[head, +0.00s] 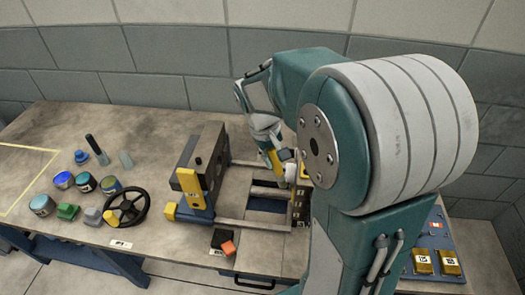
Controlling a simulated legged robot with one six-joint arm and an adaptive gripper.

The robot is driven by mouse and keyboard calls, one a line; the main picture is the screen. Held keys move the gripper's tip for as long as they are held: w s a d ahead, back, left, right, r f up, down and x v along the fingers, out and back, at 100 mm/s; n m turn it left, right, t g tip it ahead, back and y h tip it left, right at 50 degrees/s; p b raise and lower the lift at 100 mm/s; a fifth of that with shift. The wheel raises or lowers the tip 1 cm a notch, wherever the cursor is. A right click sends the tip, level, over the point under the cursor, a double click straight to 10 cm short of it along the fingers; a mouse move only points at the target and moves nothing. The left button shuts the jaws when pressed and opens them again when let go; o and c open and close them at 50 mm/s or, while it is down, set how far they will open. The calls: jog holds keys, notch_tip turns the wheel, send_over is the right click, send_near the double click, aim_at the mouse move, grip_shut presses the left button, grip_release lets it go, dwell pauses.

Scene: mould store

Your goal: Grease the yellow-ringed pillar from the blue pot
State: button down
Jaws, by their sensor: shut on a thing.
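My gripper (268,138) is shut on a yellow-handled tool (275,160), slanting down over the right part of the mould frame (188,172). A pale piece (290,172) shows near the tool's lower end; I cannot tell if it belongs to the tool. Several round pots stand at the left of the bench. The blue pot (64,180) shows a bright blue top. Metal bars (240,224) run between the frame's plates. I cannot make out a yellow-ringed pillar; my arm hides much of the frame's right end.
A black-and-orange block (224,243) lies at the bench's front. A blue tray (437,238) with yellow items is at right. Bare bench top lies behind the pots.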

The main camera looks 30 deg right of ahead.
jog(key=shift+s+d+f, duration=0.3)
jog(key=shift+d+f, duration=0.1)
jog(key=shift+d, duration=0.05)
jog(key=w+a+r, duration=0.3)
jog(key=w+a, duration=0.2)
jog(key=a, duration=0.2)
jog(key=shift+a+r, duration=0.15)
jog(key=shift+r, duration=0.1)
